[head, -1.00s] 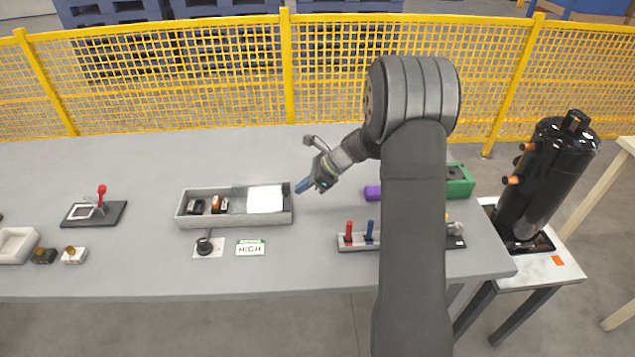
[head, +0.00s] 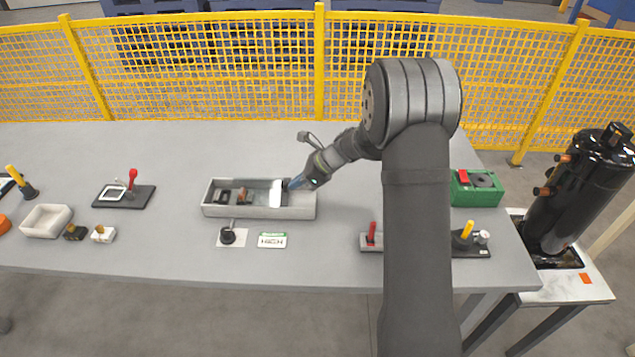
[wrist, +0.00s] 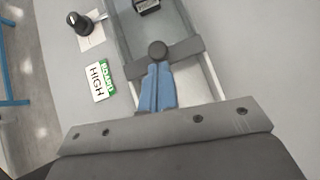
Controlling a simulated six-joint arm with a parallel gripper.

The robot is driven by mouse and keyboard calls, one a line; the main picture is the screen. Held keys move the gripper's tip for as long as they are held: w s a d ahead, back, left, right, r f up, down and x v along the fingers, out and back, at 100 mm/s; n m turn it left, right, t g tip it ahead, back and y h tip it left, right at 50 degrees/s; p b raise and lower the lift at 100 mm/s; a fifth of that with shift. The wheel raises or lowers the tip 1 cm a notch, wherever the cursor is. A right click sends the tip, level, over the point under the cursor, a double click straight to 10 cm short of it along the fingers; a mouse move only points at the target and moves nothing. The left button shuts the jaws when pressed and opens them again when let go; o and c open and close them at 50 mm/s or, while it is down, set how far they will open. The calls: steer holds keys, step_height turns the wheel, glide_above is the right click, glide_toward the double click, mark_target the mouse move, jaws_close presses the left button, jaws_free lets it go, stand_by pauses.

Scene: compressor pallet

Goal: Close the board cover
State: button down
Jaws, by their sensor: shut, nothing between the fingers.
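A long grey open-topped box (head: 260,212) stands on the table in the head view. A pale, shiny cover (head: 276,194) lies over part of it. The cover's dark crossbar (wrist: 184,60) spans the box in the wrist view and carries a round dark knob (wrist: 158,50). My gripper (head: 291,184) is over the right part of the box. Its blue fingers, also in the wrist view (wrist: 157,68), are shut with nothing between them, at the crossbar just behind the knob. Whether they touch it I cannot tell. Dark parts (head: 224,196) show uncovered in the box's left end.
A black rotary knob on a plate (head: 228,237) and a label card (head: 272,240) lie in front of the box. A red-levered fixture (head: 125,193) stands to the left.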

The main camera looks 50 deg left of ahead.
mark_target(286, 194)
steer(key=s+a, duration=0.5)
steer(key=shift+s+a, duration=0.1)
steer(key=shift+a, duration=0.05)
steer(key=shift+s+a, duration=0.15)
steer(key=shift+s, duration=0.1)
steer(key=shift+r, duration=0.1)
steer(key=shift+w+d, duration=0.3)
steer(key=w+d, duration=0.2)
steer(key=d, duration=0.1)
steer(key=shift+w, duration=0.15)
steer(key=v, duration=1)
